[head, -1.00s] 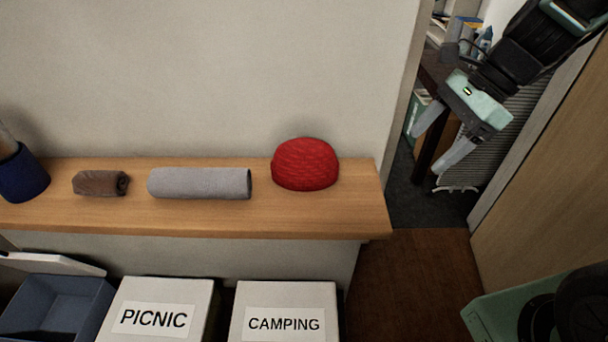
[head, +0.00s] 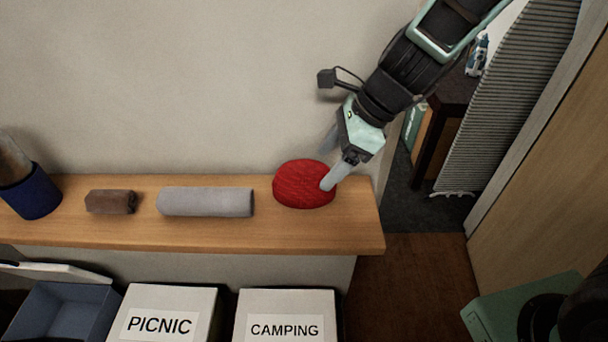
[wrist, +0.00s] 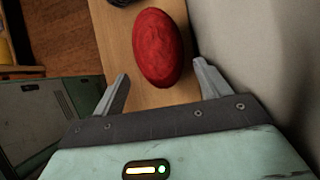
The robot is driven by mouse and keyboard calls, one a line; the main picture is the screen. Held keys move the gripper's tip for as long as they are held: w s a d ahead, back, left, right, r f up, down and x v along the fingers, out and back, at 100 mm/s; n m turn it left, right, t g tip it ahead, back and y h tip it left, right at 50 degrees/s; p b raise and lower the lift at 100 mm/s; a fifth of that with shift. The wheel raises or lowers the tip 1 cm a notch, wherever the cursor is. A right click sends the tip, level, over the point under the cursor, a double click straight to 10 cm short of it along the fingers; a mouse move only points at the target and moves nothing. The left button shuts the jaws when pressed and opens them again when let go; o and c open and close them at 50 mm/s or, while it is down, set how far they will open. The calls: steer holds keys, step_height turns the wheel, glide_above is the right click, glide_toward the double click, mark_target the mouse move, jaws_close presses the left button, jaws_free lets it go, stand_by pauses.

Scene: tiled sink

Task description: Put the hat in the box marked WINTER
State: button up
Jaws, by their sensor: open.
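The red knitted hat (head: 300,186) sits on the right end of the wooden shelf (head: 200,232). My gripper (head: 329,166) is open just above and to the right of the hat, with one fingertip in front of the hat's right side in the head view. In the wrist view the hat (wrist: 158,47) lies ahead of and between the two open fingers (wrist: 162,82), and nothing is held. Boxes marked PICNIC (head: 172,297) and CAMPING (head: 285,301) stand below the shelf with lids on. No WINTER label shows in these frames.
An open blue box (head: 62,312) is at lower left. The wall is close behind the shelf. A doorway opens at right.

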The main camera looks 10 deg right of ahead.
mark_target(304, 176)
steer(key=shift+w+a, duration=0.2)
steer(key=shift+a, duration=0.95)
steer(key=x, duration=0.5)
steer(key=c, duration=0.8)
